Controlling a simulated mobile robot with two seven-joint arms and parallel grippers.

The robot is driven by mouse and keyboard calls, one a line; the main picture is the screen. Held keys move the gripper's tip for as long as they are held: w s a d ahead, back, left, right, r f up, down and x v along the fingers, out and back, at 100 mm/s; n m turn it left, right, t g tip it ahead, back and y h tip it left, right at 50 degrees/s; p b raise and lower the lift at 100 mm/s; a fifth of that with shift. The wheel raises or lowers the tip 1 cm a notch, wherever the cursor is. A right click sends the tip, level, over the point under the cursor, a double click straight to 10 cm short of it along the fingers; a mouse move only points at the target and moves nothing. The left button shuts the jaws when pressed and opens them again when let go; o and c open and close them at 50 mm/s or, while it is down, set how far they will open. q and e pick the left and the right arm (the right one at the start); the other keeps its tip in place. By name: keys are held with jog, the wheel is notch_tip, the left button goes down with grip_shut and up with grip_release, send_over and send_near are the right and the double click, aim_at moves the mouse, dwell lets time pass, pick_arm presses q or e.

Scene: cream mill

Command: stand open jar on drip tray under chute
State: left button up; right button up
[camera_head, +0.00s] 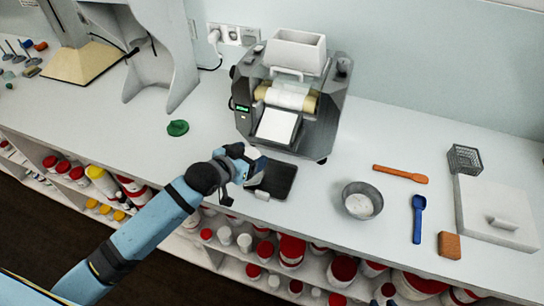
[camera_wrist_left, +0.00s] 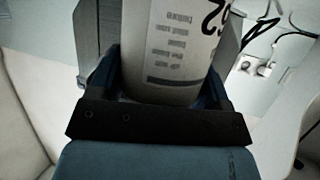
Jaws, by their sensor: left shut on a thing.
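My left gripper (camera_head: 246,172) is shut on a white jar (camera_wrist_left: 172,45) with a printed label. The wrist view shows the jar between both fingers (camera_wrist_left: 165,75); its mouth is out of that picture. In the head view the jar is mostly hidden by the gripper, so I cannot tell whether it touches the surface. The dark drip tray (camera_head: 279,180) lies just right of the gripper, in front of the mill (camera_head: 331,105). The white sloping chute (camera_head: 277,127) is on the mill's front, behind the tray. My right gripper is not in view.
A green lid-like thing (camera_head: 177,128) lies left of the mill. A metal bowl (camera_head: 359,187), orange spatula (camera_head: 400,174), blue spoon (camera_head: 418,218), brown block (camera_head: 449,245) and white scale-like box (camera_head: 497,215) stand to the right. Bare counter surrounds the green thing.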

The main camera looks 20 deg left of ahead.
aim_at(263, 173)
pick_arm(q)
jog(key=d, duration=0.1)
jog(key=w+d, duration=0.1)
jog(key=d, duration=0.1)
jog(key=shift+w+d, duration=0.1)
jog(key=shift+w+d+f+p, duration=0.25)
jog(key=shift+d+f, duration=0.05)
jog(key=shift+d, duration=0.35)
jog(key=shift+w+d+f+p, duration=0.2)
jog(key=shift+d+f+p, duration=0.1)
jog(key=shift+d, duration=0.3)
jog(key=shift+f, duration=0.2)
jog(key=shift+a, duration=0.1)
jog(key=o, duration=1.1)
jog(key=shift+f, duration=0.15)
